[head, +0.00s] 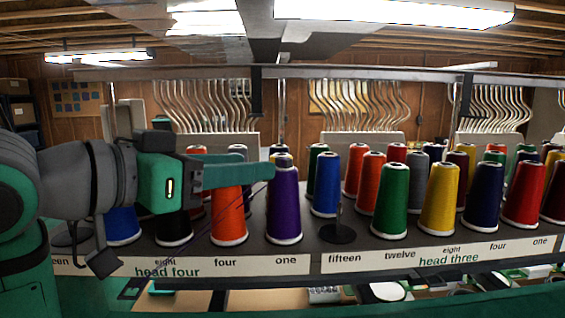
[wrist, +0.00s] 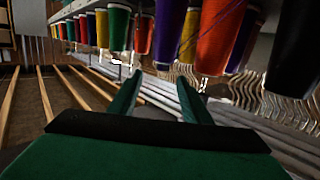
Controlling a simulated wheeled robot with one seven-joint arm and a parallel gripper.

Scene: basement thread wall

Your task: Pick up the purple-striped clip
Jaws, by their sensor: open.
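I cannot make out a purple-striped clip in either view. A solid purple thread cone (head: 284,208) stands upright on the shelf, just beyond the fingertips in the picture. My gripper (head: 257,162) points right at the height of the cone tops, in front of the orange cone (head: 228,214). In the wrist view my gripper's two fingers (wrist: 159,84) are apart with nothing between them. A thin purple strand slants across the orange cone in the wrist view (wrist: 218,38). My gripper hides part of the cones behind it.
Rows of cones crowd the black shelf, including blue (head: 326,186), green (head: 393,203) and yellow (head: 439,200) ones. An empty spindle base (head: 338,234) leaves a gap in the front row. Bent metal hangers (head: 360,105) hang behind. A label strip (head: 345,262) runs along the shelf's front edge.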

